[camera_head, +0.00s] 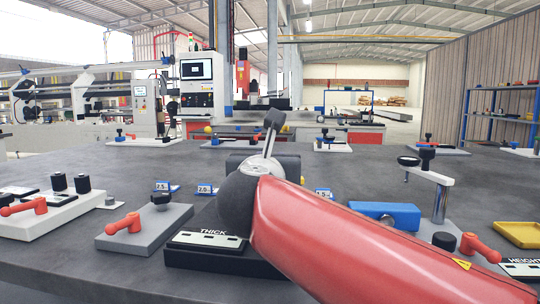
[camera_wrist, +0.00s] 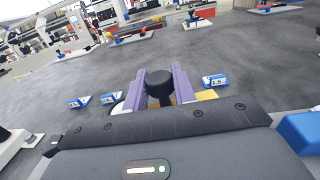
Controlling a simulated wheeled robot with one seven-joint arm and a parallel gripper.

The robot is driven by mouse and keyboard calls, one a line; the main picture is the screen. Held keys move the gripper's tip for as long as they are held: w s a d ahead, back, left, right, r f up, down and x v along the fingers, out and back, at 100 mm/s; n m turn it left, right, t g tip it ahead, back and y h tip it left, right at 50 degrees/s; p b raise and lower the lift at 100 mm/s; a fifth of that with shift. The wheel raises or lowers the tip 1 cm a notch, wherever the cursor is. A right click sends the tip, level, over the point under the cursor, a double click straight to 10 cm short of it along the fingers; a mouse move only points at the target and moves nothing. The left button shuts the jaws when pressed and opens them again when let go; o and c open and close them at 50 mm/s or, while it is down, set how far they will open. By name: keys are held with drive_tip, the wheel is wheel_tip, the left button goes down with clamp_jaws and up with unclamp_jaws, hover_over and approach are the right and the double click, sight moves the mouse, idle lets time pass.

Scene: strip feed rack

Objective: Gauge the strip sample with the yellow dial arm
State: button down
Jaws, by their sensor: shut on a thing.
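My gripper (camera_wrist: 167,74) shows in the wrist view with two purple fingers shut on a black knob (camera_wrist: 159,84). Part of something yellow (camera_wrist: 207,95) shows just right of the fingers, and a pale round edge (camera_wrist: 118,108) shows to their left. I cannot tell whether the yellow part belongs to the dial arm. In the head view my red and grey arm covers the fingers and most of the gauge behind the THICK plate (camera_head: 208,240). I cannot make out the strip sample in either view.
Blue number tags (camera_head: 165,187) stand behind the gauge. A grey block with a red lever (camera_head: 130,226) stands left. A blue block (camera_head: 385,213), a post with a black handle (camera_head: 438,200) and a yellow tray (camera_head: 518,234) stand right. The table beyond the tags is mostly clear.

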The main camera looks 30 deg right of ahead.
drive_tip(key=n+y, duration=0.1)
drive_tip(key=s+n+t+y+p, duration=0.1)
drive_tip(key=y, duration=0.1)
drive_tip(key=shift+a+r+t, duration=0.1)
drive_tip(key=shift+r+t, duration=0.1)
drive_tip(key=shift+t, duration=0.1)
drive_tip(key=shift+s+a+f+n+t+y+p, duration=0.1)
drive_tip(key=shift+s+n+t+y+p, duration=0.1)
drive_tip(key=shift+n+y+p, duration=0.3)
drive_tip(key=shift+s+n+t+y+p, duration=0.2)
drive_tip(key=shift+n+y, duration=0.2)
drive_tip(key=shift+y, duration=0.3)
drive_tip(key=shift+w+f, duration=0.1)
drive_tip(key=c, duration=1.2)
unclamp_jaws()
drive_tip(key=p+v, duration=0.1)
drive_tip(key=v, duration=0.6)
drive_tip(key=shift+p, duration=0.35)
drive_tip(key=shift+s+a, duration=0.1)
drive_tip(key=shift+s, duration=0.3)
